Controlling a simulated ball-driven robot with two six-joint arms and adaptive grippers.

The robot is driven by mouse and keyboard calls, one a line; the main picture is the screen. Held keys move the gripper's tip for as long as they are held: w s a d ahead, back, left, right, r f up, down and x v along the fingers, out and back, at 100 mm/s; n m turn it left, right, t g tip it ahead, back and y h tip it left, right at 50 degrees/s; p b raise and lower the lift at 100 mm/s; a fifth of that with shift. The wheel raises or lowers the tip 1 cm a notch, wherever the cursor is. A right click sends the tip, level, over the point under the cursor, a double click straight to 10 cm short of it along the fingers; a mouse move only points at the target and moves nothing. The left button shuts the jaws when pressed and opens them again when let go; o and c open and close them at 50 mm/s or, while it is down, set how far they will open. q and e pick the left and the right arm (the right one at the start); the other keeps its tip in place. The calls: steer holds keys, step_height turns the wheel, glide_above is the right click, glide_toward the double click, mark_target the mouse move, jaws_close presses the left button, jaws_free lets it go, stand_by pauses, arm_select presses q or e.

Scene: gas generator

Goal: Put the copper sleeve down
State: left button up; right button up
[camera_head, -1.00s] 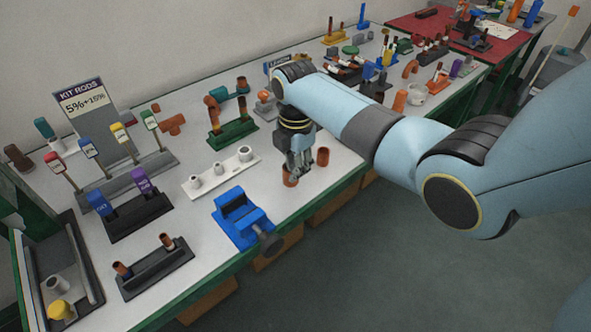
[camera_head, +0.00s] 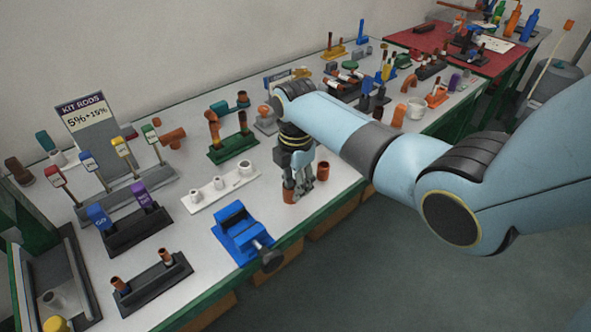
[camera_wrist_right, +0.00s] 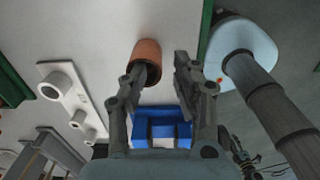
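Two copper-brown sleeves stand on the white bench near its front edge. One sleeve (camera_head: 289,196) is at the foot of my right gripper's left finger, and the other sleeve (camera_head: 323,171) stands just to the right. My right gripper (camera_head: 298,191) points down, its fingers spread apart low over the bench. In the wrist view, my right gripper (camera_wrist_right: 158,78) has a clear gap between its fingertips. A copper sleeve (camera_wrist_right: 147,52) with a dark hollow end shows there, partly covered by the left finger; I cannot tell if they touch. My left gripper is out of view.
A blue vise (camera_head: 240,232) stands front left of the gripper. A white block with several sockets (camera_head: 215,190) and a green rack (camera_head: 234,149) lie further left. A black holder (camera_head: 152,284) has two copper pieces.

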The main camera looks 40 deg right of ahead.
step_height(320, 180, up, 12)
steer(key=shift+f+p, duration=0.15)
steer(key=shift+p, duration=0.2)
